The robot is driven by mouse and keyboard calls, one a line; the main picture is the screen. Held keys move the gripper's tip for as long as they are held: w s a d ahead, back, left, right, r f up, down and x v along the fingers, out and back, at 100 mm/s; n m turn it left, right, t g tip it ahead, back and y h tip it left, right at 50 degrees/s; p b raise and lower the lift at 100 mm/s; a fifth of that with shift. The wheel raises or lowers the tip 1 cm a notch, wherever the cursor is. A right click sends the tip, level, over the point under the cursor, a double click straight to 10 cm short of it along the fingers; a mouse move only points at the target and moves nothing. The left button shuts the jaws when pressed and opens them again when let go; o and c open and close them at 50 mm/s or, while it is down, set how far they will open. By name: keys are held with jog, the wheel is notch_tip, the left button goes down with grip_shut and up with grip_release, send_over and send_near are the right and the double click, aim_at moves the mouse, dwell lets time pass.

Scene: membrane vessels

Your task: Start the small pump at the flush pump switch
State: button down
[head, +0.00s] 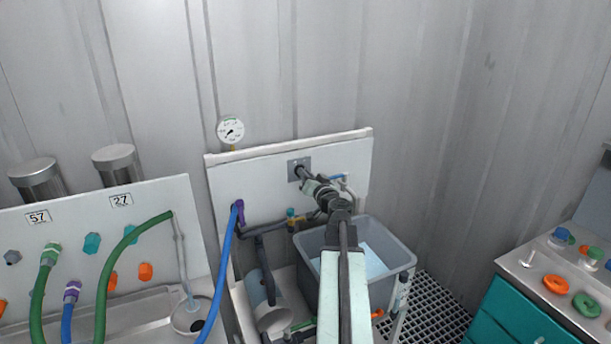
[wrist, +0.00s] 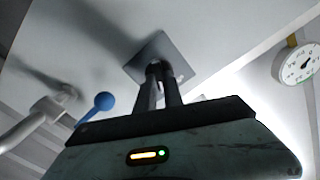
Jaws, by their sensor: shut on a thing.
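The flush pump switch is a small grey square plate (head: 293,168) on the upright white panel. In the wrist view the same plate (wrist: 176,62) is at the top middle, with a dark knob at its centre. My gripper (head: 301,174) reaches the plate, and in the wrist view its two fingers (wrist: 157,72) are close together on the knob. The fingers hide most of the knob, so its turn position cannot be told. The small pump, a grey-blue cylinder (head: 258,288), sits low behind the blue hose.
A pressure gauge (head: 231,130) is above the panel's left end. A grey tub (head: 402,262) of liquid stands below the switch. A blue-handled valve (wrist: 104,102) is left of my fingers. Blue hose (head: 226,268) hangs at left. A teal cabinet (head: 520,312) is at right.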

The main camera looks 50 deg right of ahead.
jog(key=shift+m, duration=0.4)
jog(key=c, duration=1.5)
grip_release()
jog(key=shift+o, duration=0.2)
jog(key=shift+s, duration=0.1)
jog(key=v, duration=0.7)
jog(key=shift+s, duration=0.3)
jog(key=shift+a, duration=0.1)
jog(key=shift+f, duration=0.1)
